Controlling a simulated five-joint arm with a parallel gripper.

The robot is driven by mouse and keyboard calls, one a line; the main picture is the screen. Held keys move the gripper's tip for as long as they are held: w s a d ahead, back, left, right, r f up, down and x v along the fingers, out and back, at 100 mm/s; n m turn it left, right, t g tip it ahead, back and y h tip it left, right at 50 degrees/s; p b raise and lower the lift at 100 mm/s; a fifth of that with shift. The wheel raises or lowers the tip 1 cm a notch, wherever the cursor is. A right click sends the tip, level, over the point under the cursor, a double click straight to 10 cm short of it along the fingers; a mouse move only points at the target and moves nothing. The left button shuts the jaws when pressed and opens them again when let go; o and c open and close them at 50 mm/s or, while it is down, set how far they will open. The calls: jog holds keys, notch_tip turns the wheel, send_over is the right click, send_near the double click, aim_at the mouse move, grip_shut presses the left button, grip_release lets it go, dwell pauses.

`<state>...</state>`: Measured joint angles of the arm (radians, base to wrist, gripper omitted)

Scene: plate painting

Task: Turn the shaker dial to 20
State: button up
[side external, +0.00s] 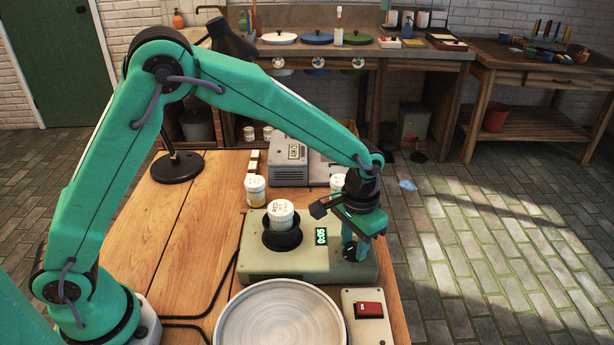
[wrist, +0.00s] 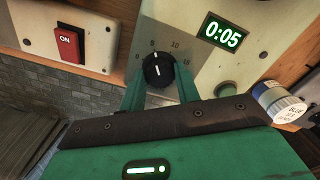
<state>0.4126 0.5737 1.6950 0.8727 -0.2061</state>
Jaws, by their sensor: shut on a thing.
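The shaker (side external: 300,264) is a pale box on the wooden table with a black cup on top holding a white labelled jar (side external: 281,214). Its green display (wrist: 222,33) reads 0:05. The black dial (wrist: 156,70) is on its front, with printed numbers around it and a white pointer line aimed roughly up in the wrist view, near the 5. My gripper (wrist: 159,78) is shut on the dial, one green finger on each side. In the side view my gripper (side external: 355,248) reaches down at the shaker's right end and partly hides the dial.
A round grey turntable plate (side external: 280,318) and a box with a red switch (side external: 369,309), marked ON in the wrist view, stand in front. Behind are jars (side external: 255,190) and a grey device with a display (side external: 294,152). A jar with a blue label (wrist: 279,104) is at the right of the wrist view.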

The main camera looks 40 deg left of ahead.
jog(key=m, duration=1.3)
jog(key=shift+m, duration=0.3)
jog(key=m, duration=1.3)
dwell(0.5)
jog(key=o, duration=1)
